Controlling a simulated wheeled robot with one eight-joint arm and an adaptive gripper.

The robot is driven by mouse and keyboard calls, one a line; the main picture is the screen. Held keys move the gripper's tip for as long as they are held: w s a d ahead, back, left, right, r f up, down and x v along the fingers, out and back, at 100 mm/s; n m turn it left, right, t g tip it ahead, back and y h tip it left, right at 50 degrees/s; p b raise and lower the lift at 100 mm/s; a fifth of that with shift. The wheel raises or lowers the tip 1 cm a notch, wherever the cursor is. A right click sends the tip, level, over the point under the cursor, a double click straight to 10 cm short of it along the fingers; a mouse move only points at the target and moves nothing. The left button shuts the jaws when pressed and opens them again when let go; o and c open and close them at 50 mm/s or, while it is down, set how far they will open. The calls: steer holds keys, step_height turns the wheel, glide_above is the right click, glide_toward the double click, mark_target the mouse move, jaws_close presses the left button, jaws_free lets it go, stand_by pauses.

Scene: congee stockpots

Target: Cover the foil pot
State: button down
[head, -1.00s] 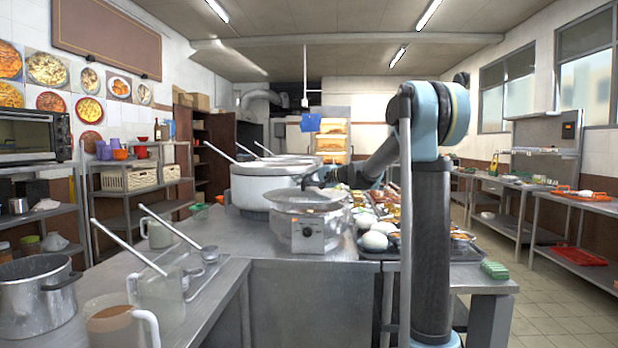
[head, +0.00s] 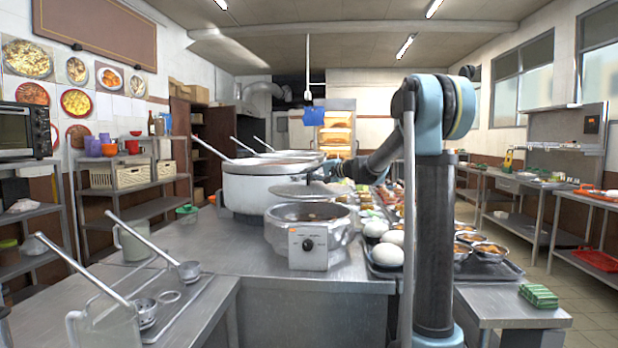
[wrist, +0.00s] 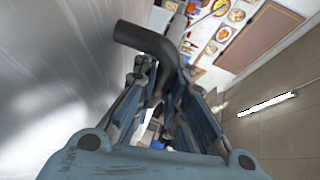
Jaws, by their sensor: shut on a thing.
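A round metal lid (head: 305,190) hangs roughly level in the head view, above and slightly behind the rim of a silver pot. This silver pot (head: 325,240) has a control box with a dial on its front and looks open, with dark contents. Which pot is the foil one is not certain; this one has a shiny, foil-like wall. My gripper (head: 328,174) is above the lid, small and partly hidden by my arm. In the wrist view my gripper (wrist: 165,78) is shut on the lid's dark curved handle (wrist: 148,40). A blurred grey surface, probably the lid (wrist: 50,90), fills the left.
A larger stockpot (head: 250,188) with a ladle stands close behind the lid. Trays of eggs and bowls (head: 400,252) lie to the right, beside my arm. A ladle rack (head: 160,300) and pitchers are at the front left.

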steer(key=shift+w+f, duration=0.1)
steer(key=shift+f, duration=0.35)
steer(key=shift+a+f, duration=0.1)
steer(key=shift+f, duration=2.9)
steer(key=shift+s+r, duration=0.15)
steer(key=shift+s, duration=0.05)
steer(key=shift+f, duration=0.95)
steer(key=c, duration=1.6)
jaws_free()
steer(key=shift+o, duration=0.2)
